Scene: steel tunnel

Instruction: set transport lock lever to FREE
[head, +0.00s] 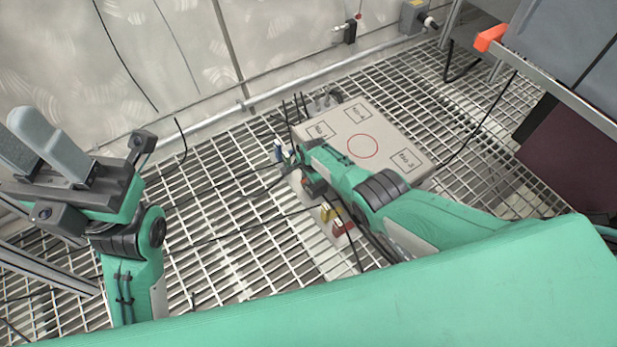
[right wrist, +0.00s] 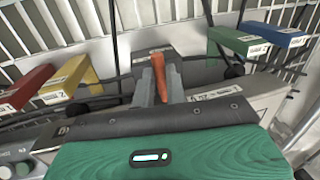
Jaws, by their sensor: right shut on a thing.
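The orange lever (right wrist: 159,76) stands up between the two grey fingers of my right gripper (right wrist: 159,84) in the right wrist view. The fingers are shut on it. In the head view my right gripper (head: 292,166) is at the left side of a pale box (head: 385,125) on the grating, and the lever is hidden there. I cannot read a FREE mark near the lever. My left gripper (head: 38,150) is raised at the far left of the head view, with its two fingers apart and nothing between them.
In the right wrist view, red (right wrist: 26,88) and yellow (right wrist: 68,80) labelled blocks lie left of the lever, green (right wrist: 238,41) and blue (right wrist: 272,35) ones right. Dark cables run among them. An orange-cornered shelf (head: 490,38) stands right in the head view. Grating (head: 225,215) is open at left.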

